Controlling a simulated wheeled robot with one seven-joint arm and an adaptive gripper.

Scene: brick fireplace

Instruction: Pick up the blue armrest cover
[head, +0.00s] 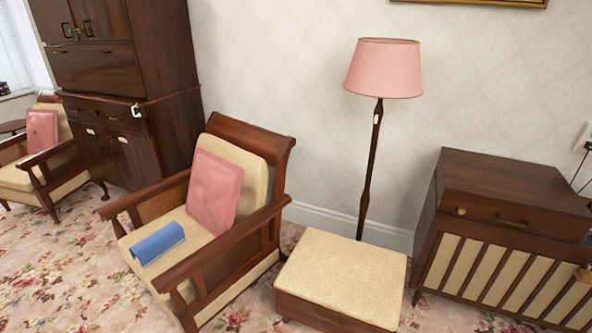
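The blue armrest cover (158,243) lies on the cream seat cushion of the wooden armchair (262,217), toward the front left of the seat. It looks like a small, slightly curved blue piece. A pink cushion (214,190) leans against the chair back behind it, apart from the cover. The chair's wooden armrests run along both sides of the seat. My gripper does not show in the head view.
A footstool (342,275) with a cream top stands right of the armchair. A pink floor lamp (384,68) stands behind it. A dark cabinet (515,195) is at right, a tall cupboard (119,65) at left. Floral carpet (65,275) is clear at front left.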

